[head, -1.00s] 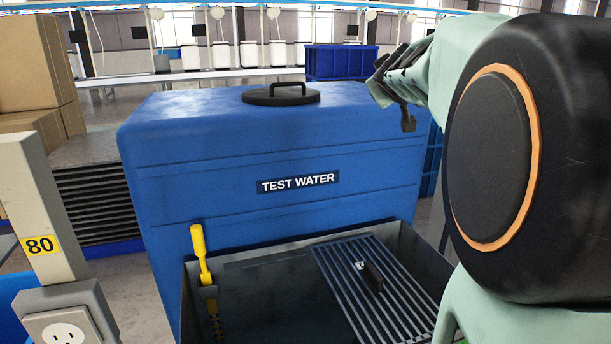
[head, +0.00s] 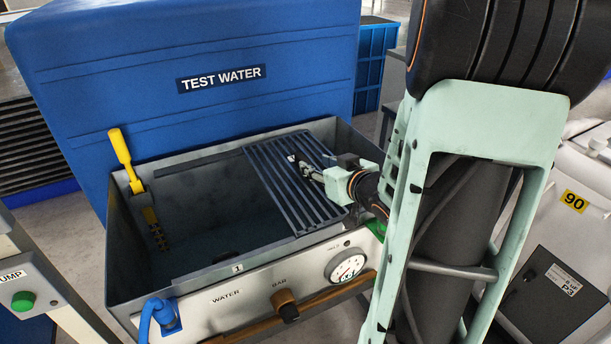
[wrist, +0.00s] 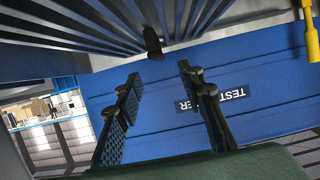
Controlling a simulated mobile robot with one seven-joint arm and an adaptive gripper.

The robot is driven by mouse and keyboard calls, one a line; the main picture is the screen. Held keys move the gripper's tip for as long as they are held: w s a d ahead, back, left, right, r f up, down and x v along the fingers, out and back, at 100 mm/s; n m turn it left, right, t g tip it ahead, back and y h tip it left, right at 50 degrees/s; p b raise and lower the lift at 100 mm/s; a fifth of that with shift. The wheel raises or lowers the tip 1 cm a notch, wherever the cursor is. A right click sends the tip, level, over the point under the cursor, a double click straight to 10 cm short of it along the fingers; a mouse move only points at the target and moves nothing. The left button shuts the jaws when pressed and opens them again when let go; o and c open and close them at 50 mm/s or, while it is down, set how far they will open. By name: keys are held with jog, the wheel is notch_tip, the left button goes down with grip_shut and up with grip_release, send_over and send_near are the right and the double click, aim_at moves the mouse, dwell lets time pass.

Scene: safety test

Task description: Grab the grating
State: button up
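The dark barred grating (head: 283,192) lies across the right part of the open metal tank (head: 122,228). In the wrist view the grating (wrist: 75,28) fills the top, with its small black handle (wrist: 152,42) just beyond my fingertips. My gripper (head: 303,168) is over the grating's handle area in the head view and partly hides it. In the wrist view my gripper (wrist: 160,72) is open, fingers well apart, with nothing between them. The handle is apart from the fingers, in line with the gap.
A blue tank labelled TEST WATER (head: 300,60) stands behind the metal tank. A yellow lever (head: 120,147) rises at its left wall. The front panel has a gauge (head: 345,268), a brown knob (head: 286,306) and a blue fitting (head: 160,314).

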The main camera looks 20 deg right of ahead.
aim_at(303, 158)
jog(key=x, duration=0.4)
jog(key=shift+w+f+b, duration=0.1)
jog(key=shift+w+b, duration=0.05)
jog(key=shift+b, duration=0.25)
jog(key=x, duration=0.2)
jog(key=b+x, duration=0.1)
jog(key=x, duration=0.1)
jog(key=shift+w+f, duration=0.15)
jog(key=shift+f, duration=0.2)
jog(key=shift+w+d, duration=0.1)
jog(key=shift+w, duration=0.2)
jog(key=shift+c, duration=0.4)
grip_shut()
jog(key=shift+r, duration=0.1)
